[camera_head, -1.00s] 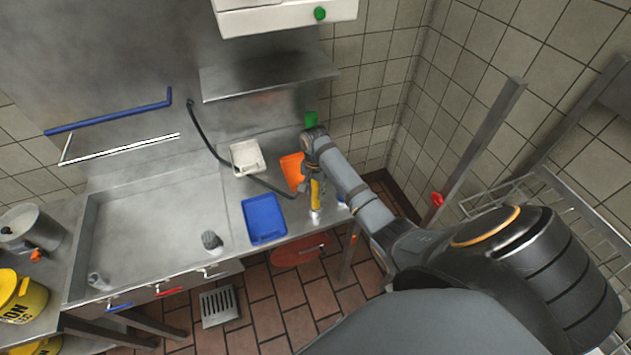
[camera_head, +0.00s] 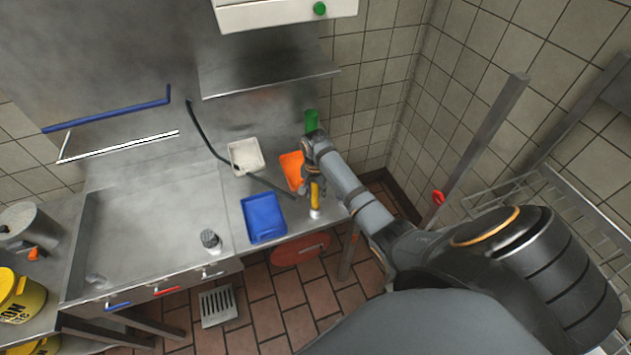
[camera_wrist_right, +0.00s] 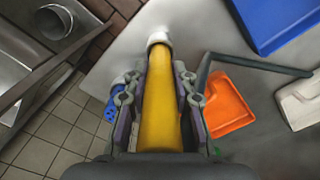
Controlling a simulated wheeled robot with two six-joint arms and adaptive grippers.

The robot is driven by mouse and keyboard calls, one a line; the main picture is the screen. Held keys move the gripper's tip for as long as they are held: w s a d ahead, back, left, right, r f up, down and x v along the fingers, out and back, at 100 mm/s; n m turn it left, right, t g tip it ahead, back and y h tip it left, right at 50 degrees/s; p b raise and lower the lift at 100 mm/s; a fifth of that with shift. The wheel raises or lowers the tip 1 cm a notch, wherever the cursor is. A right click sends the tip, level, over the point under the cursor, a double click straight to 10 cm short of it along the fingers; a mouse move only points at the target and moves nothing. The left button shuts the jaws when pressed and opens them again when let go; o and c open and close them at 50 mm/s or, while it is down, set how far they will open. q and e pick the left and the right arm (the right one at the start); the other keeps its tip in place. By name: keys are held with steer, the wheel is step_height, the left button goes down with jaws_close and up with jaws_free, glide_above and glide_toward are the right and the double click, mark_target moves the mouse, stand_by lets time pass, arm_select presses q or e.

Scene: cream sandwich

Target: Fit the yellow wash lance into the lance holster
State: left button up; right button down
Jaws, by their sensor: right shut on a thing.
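My right gripper (camera_head: 314,184) is shut on the yellow wash lance (camera_head: 314,197), over the right end of the steel counter. In the right wrist view the yellow lance body (camera_wrist_right: 158,118) runs between the two fingers (camera_wrist_right: 160,80), with its pale end (camera_wrist_right: 158,38) pointing away from the wrist. A green upright tube (camera_head: 311,122) stands behind the gripper at the wall. I cannot tell for sure which thing is the lance holster. My left gripper is not in view.
A blue tray (camera_head: 263,219), an orange tray (camera_head: 291,166) and a white tub (camera_head: 245,157) are close by. A dark hose (camera_head: 220,160) crosses the counter toward the gripper. A steel sink basin (camera_head: 150,235) is to the left. A red handle (camera_head: 438,197) is on a post at right.

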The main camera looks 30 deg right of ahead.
steer(key=shift+f+b, duration=0.4)
steer(key=shift+f, duration=0.6)
steer(key=c, duration=1)
jaws_free()
steer(key=shift+r, duration=0.1)
step_height(320, 180, up, 12)
